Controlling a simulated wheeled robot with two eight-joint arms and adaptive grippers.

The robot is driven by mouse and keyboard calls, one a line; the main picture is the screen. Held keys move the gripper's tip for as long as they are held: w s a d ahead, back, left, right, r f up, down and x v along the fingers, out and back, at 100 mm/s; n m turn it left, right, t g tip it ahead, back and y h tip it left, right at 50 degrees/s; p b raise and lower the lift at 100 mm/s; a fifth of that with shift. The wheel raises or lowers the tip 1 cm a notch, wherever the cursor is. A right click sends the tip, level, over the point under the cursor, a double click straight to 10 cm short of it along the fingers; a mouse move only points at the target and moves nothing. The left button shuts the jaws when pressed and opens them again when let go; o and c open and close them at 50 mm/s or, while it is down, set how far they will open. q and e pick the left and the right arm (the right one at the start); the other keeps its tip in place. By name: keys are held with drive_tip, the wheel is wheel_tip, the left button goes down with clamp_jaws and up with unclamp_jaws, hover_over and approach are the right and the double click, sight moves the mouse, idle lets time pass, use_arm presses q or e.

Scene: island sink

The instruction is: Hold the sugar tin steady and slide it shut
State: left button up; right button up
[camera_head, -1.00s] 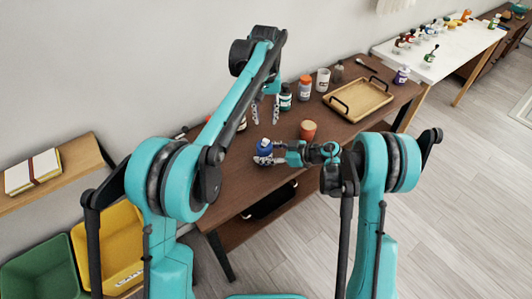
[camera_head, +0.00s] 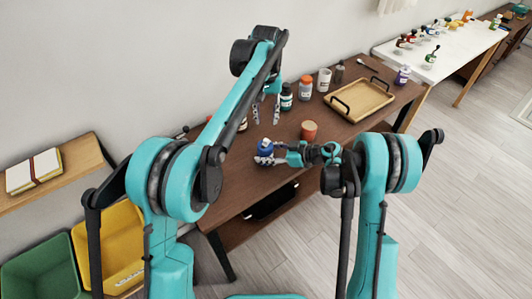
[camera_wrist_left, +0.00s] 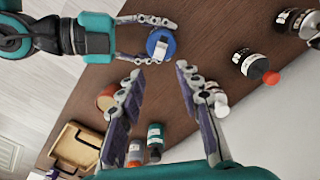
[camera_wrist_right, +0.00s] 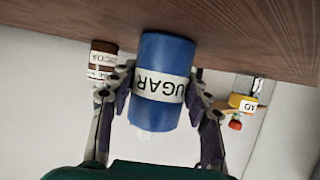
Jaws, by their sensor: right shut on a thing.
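The sugar tin (camera_head: 265,147) is a blue cylinder near the front edge of the brown table. In the right wrist view the tin (camera_wrist_right: 165,55) has a white SUGAR label and a small pale tab at one end. In the left wrist view its round blue top (camera_wrist_left: 168,40) carries a white rectangular piece. My right gripper (camera_wrist_right: 162,82) is shut on the tin's sides. My left gripper (camera_wrist_left: 159,70) is open and empty, apart from the tin; in the head view it (camera_head: 266,118) hangs above the table behind the tin. Whether the lid is fully shut I cannot tell.
An orange-topped jar (camera_head: 309,131) stands right of the tin. A wooden tray (camera_head: 361,98) lies at the right.

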sight(266, 140)
use_arm(q)
wheel_tip(266, 140, down, 10)
drive_tip(key=n, duration=1.1)
drive_tip(key=shift+r+n, duration=0.1)
drive_tip(key=shift+n, duration=0.3)
